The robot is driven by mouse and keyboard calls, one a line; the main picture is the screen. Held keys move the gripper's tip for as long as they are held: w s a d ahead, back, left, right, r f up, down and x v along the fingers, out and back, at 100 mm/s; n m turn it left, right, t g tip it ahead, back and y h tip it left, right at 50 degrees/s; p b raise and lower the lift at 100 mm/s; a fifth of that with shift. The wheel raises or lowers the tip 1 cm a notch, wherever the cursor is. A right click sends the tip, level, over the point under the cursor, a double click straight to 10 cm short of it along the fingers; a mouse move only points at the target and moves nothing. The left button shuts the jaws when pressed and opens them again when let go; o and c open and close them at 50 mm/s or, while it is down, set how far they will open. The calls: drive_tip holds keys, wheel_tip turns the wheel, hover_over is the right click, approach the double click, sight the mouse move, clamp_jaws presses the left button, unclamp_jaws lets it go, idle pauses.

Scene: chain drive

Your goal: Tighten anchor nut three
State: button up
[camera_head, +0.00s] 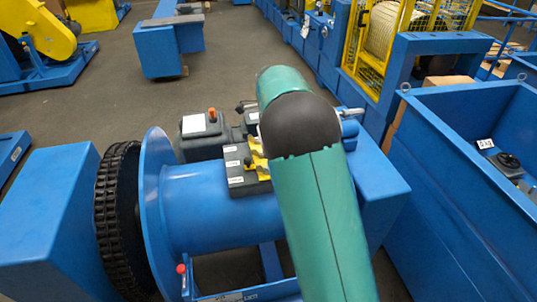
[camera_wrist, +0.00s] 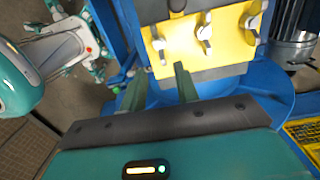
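In the wrist view, a yellow plate (camera_wrist: 222,56) carries a row of three pale metal wing-shaped nuts: a left nut (camera_wrist: 158,43), a middle nut (camera_wrist: 204,32) and a right nut (camera_wrist: 251,21). No number marks them, so I cannot tell which is anchor nut three. My gripper (camera_wrist: 160,69) is open, its two green fingers apart with nothing between them. The fingertips lie by the plate's lower edge, below the left nut in the picture; I cannot tell the depth gap. In the head view, my green arm hides the gripper, and only bits of yellow (camera_head: 257,160) show beside it.
In the head view, a blue drum (camera_head: 220,207) with a round flange (camera_head: 156,185) and a black chain (camera_head: 117,220) stands left of my arm. Grey boxes (camera_head: 202,133) sit behind it. A blue bin (camera_head: 440,165) blocks the right. Open floor (camera_head: 105,100) lies behind.

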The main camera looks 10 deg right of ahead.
drive_tip(key=shift+r, duration=2)
drive_tip(key=shift+d+r, duration=0.1)
